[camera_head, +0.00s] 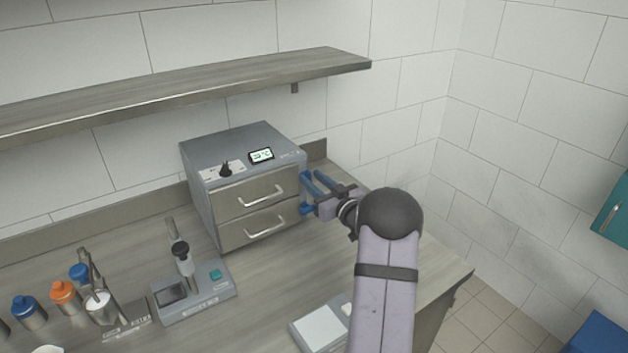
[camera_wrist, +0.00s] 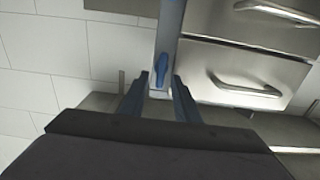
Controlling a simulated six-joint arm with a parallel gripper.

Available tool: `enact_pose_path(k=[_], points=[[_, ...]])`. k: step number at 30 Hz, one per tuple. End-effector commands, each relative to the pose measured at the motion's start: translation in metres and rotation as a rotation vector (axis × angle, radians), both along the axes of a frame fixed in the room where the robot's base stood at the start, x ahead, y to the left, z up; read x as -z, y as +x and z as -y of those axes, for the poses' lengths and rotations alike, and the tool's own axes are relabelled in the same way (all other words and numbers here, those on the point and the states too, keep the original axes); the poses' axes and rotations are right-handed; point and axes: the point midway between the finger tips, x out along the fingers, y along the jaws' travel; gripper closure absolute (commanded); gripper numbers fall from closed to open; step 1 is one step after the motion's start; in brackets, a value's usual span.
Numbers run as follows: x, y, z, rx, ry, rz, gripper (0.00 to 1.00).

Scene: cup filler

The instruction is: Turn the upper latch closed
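The two-drawer grey cabinet (camera_head: 243,165) stands on the counter. Both drawers look shut. My gripper (camera_head: 311,176) is at the cabinet's right side, with its blue fingers spread. In the wrist view my gripper (camera_wrist: 158,76) is open, with one finger on each side of a blue latch (camera_wrist: 161,67). The latch stands nearly upright on the cabinet's front edge, left of the lower visible drawer (camera_wrist: 235,80). I see no clear contact with it. Only this latch shows, so I cannot tell whether it is the upper one. In the head view the latches cannot be made out.
A shelf (camera_head: 190,92) runs along the wall above the cabinet. A small grey device (camera_head: 195,290) stands on the counter in front, with several coloured-cap bottles at the left. A flat white-topped device (camera_head: 318,328) lies near my arm. Some counter is clear between.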

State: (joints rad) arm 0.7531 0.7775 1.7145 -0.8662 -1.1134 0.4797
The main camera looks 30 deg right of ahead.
Motion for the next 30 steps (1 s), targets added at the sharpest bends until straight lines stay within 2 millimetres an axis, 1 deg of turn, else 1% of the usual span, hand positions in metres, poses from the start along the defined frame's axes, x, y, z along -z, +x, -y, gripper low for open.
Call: enact_pose_path(k=[1,4,5,14,19,23,30], points=[[0.0000,-0.0001,0.0000,0.000,0.000,0.000,0.73],[-0.0001,-0.0002,0.0000,0.000,0.000,0.000,0.97],[-0.0001,-0.0002,-0.0001,0.000,0.000,0.000,1.00],[0.0005,-0.0003,-0.0003,0.000,-0.013,0.001,1.00],[0.0022,-0.0002,-0.0011,-0.001,-0.062,0.001,1.00],[0.0035,-0.0001,-0.0021,-0.001,-0.132,0.002,1.00],[0.0061,-0.0001,-0.0049,0.000,-0.326,0.004,1.00]])
